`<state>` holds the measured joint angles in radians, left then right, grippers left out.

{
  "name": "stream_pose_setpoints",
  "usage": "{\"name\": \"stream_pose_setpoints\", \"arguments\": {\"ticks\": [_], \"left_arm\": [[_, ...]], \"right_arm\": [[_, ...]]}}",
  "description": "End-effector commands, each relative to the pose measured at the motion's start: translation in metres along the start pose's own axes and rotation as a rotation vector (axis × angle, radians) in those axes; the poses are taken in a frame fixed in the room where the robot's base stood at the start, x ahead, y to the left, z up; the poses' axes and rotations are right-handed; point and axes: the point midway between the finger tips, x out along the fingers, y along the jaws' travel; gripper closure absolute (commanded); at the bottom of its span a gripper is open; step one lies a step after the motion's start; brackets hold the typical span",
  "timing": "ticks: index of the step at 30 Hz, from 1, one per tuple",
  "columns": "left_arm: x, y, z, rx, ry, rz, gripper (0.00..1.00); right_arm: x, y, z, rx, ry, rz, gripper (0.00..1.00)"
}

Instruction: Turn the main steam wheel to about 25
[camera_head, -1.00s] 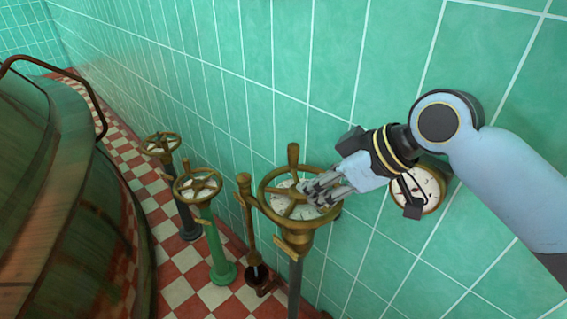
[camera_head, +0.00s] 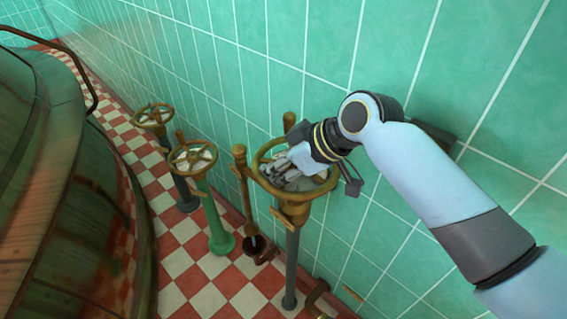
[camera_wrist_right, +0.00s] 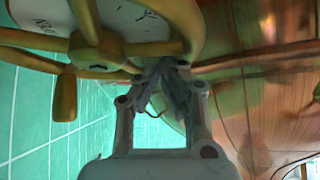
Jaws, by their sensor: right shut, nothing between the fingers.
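The nearest brass handwheel (camera_head: 318,191) stands on a grey post by the tiled wall, with a pale marked dial inside its rim. I cannot read a pointer or value on it. Its upright knob (camera_head: 289,121) is on the wall side. My right gripper (camera_head: 280,172) is shut and empty, over the wheel's opening. In the right wrist view the shut fingertips (camera_wrist_right: 168,66) are close to the wheel's rim (camera_wrist_right: 190,22) and a spoke; I cannot tell if they touch. The hub (camera_wrist_right: 97,52) and knob (camera_wrist_right: 65,102) also show there. My left gripper is not in view.
A green-post wheel (camera_head: 193,157) and a farther wheel (camera_head: 153,115) stand to the left. A brass lever (camera_head: 241,170) rises just left of the near wheel. A large copper kettle (camera_head: 60,200) fills the left side. The tiled wall (camera_head: 400,60) is close behind my right arm.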

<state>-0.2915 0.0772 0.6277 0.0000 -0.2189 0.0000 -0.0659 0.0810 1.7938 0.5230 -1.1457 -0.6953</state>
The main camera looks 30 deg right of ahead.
Motion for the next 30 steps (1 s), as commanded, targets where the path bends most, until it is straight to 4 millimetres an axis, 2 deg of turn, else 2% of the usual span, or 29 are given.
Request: {"name": "stream_pose_setpoints", "arguments": {"ticks": [11,30], "left_arm": [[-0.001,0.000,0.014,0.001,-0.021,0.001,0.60],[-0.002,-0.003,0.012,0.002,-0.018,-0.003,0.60]], "right_arm": [[-0.001,0.000,0.001,-0.008,-0.001,-0.005,1.00],[-0.005,-0.001,0.006,-0.092,-0.003,-0.080,1.00]]}}
